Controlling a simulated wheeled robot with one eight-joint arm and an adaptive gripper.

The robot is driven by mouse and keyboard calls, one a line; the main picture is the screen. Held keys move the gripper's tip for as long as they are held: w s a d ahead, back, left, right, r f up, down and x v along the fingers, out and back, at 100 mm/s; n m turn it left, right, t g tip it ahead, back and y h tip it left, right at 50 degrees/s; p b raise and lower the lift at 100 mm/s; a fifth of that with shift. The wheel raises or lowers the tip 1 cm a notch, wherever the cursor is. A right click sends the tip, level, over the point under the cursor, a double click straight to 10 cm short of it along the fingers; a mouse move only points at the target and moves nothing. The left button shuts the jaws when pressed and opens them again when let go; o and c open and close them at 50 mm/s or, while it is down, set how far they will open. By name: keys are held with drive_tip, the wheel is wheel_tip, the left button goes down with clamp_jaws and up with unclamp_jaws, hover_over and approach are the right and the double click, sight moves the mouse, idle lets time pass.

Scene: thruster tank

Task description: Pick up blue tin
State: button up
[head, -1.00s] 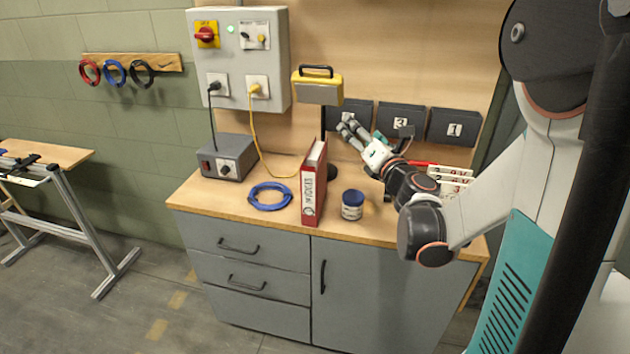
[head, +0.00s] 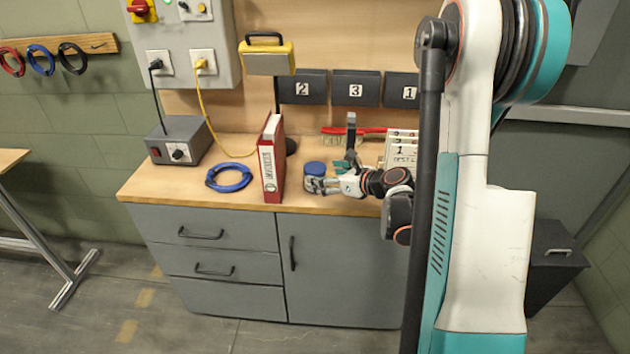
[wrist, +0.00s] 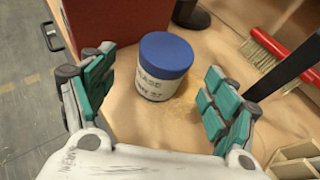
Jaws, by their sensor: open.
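The blue tin (wrist: 164,66) stands upright on the wooden worktop, with a blue lid and a pale label with dark lettering. In the head view the tin (head: 315,170) is just right of the red binder, its lower part partly hidden by my gripper. My gripper (head: 318,186) is low over the worktop at the tin's near right side. In the wrist view my gripper (wrist: 160,98) is open, with teal-padded fingers spread left and right. The tin is ahead, roughly between the fingertips, and neither finger visibly touches it.
The red binder (head: 271,160) stands close left of the tin. A blue cable coil (head: 229,177) lies further left. A red-handled brush (wrist: 268,45), a dark upright post (wrist: 291,68) and a pale slotted holder (head: 402,148) are to the right. Numbered dark bins (head: 355,88) are behind.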

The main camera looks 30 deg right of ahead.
sight(315, 173)
drive_tip(key=shift+d+b+x, duration=0.2)
drive_tip(key=shift+b+x, duration=0.95)
drive_tip(key=shift+x, duration=1.9)
drive_tip(key=shift+r, duration=0.15)
drive_tip(key=c, duration=1.3)
